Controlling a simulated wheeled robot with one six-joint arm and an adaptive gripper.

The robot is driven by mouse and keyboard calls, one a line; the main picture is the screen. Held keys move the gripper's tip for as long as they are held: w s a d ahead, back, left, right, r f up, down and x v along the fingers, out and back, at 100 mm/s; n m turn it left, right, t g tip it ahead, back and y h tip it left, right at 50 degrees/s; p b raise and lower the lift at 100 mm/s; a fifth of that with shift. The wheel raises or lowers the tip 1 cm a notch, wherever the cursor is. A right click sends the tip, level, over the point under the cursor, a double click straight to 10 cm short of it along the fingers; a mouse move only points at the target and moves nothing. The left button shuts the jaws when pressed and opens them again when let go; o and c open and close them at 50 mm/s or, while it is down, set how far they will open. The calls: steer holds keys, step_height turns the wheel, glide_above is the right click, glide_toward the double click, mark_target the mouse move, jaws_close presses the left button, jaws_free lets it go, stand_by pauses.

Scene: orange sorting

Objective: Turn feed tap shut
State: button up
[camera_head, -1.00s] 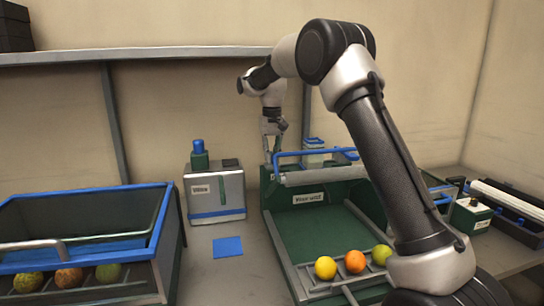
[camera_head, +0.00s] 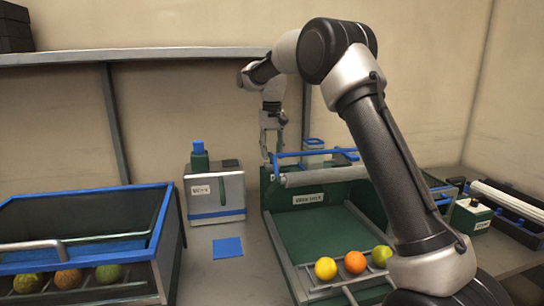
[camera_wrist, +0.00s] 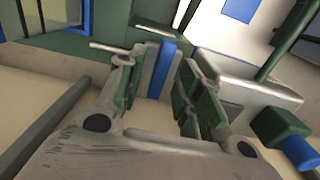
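A blue bar (camera_head: 310,154) runs along the top back of the green wash unit (camera_head: 268,200). I cannot tell for certain which part is the feed tap; the blue bar's left end is nearest my gripper. My gripper (camera_head: 272,155) points down at that left end, at the unit's back left corner. In the wrist view, my gripper's green-padded fingers (camera_wrist: 155,92) stand apart on either side of an upright blue strip (camera_wrist: 163,68) with a grey part beside it. A gap shows between the strip and the right finger. Contact with the left finger is unclear.
A grey box (camera_head: 217,195) with a blue-capped green knob (camera_head: 198,155) stands left of the wash unit. A blue square (camera_head: 228,247) lies in front of it. A blue-rimmed crate (camera_head: 90,190) is at left. Several fruits, including an orange (camera_head: 355,262), sit on front racks.

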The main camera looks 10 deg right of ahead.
mark_target(272, 155)
step_height(272, 155, up, 10)
stand_by(0.3)
steer(key=shift+r, duration=0.1)
steer(key=s+d+r+t, duration=0.1)
steer(key=s+d+r, duration=0.15)
steer(key=s, duration=0.45)
steer(key=s+d+r, duration=0.1)
steer(key=s+d, duration=0.3)
steer(key=s, duration=0.2)
steer(key=s+d+r+t, duration=0.1)
steer(key=s+d+r, duration=0.15)
steer(key=s, duration=0.45)
steer(key=s+d+f, duration=0.2)
steer(key=s+f, duration=0.2)
steer(key=s, duration=0.4)
steer(key=s+d+f+t, duration=0.1)
steer(key=s+f, duration=0.3)
steer(key=s, duration=0.4)
steer(key=s+d+f+t, duration=0.1)
steer(key=s+f, duration=0.3)
steer(key=s, duration=0.4)
steer(key=shift+d+f, duration=0.4)
steer(key=shift+d, duration=0.5)
